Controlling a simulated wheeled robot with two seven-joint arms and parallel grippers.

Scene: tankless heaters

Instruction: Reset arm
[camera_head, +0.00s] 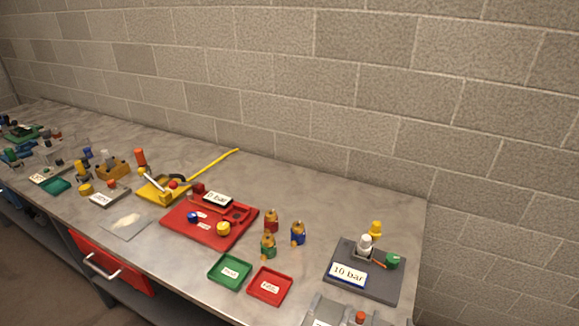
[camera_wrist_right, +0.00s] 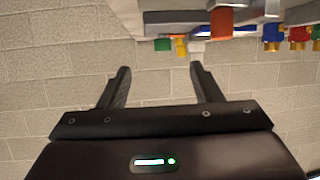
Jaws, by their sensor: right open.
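My right gripper (camera_wrist_right: 160,73) shows in the right wrist view, with its two dark fingers wide apart and nothing between them. Behind the fingers is the block wall (camera_wrist_right: 75,65). The table's things appear upside down along the top of that view, apart from the fingers. I cannot make out either gripper clearly in the head view; my left gripper is not in view.
The grey workbench (camera_head: 330,195) runs along the wall. A grey "10 bar" board (camera_head: 386,287) stands at right, near a grey fixture with an orange knob (camera_head: 360,317). Green (camera_head: 222,282) and red (camera_head: 262,297) trays lie in front. A red board (camera_head: 180,230) is mid-bench.

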